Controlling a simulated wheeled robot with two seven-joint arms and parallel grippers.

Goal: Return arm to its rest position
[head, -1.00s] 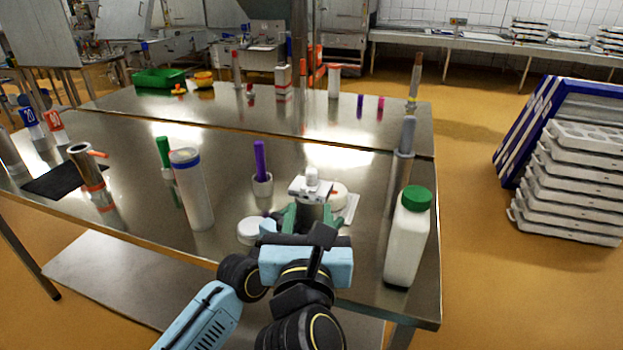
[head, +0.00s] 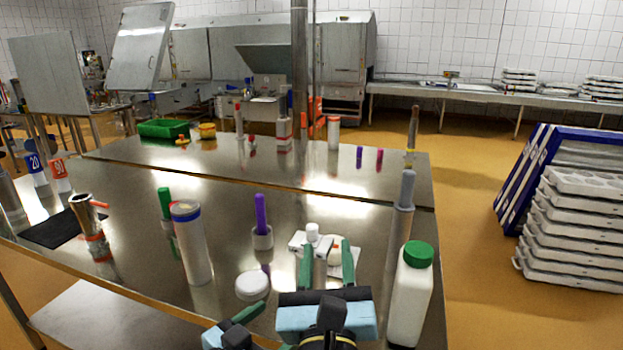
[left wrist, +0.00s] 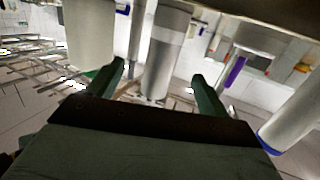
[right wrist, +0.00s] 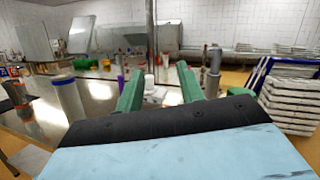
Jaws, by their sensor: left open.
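My right gripper (head: 327,265) shows in the head view at the near edge of the steel table, its green fingers pointing away from me. In the right wrist view (right wrist: 158,88) its fingers are apart with nothing held between them. Part of my left arm shows at the bottom of the head view, cut off by the frame. In the left wrist view my left gripper (left wrist: 158,85) has its fingers apart; a grey cylinder (left wrist: 167,50) shows beyond the gap, and I cannot tell its distance.
The steel table (head: 130,210) carries a green-capped white bottle (head: 411,300) right of my right gripper, a white round lid (head: 252,285) to its left, a blue-rimmed cylinder (head: 192,245) and a purple-handled tool (head: 261,215). Stacked trays (head: 570,230) stand right. Floor between is clear.

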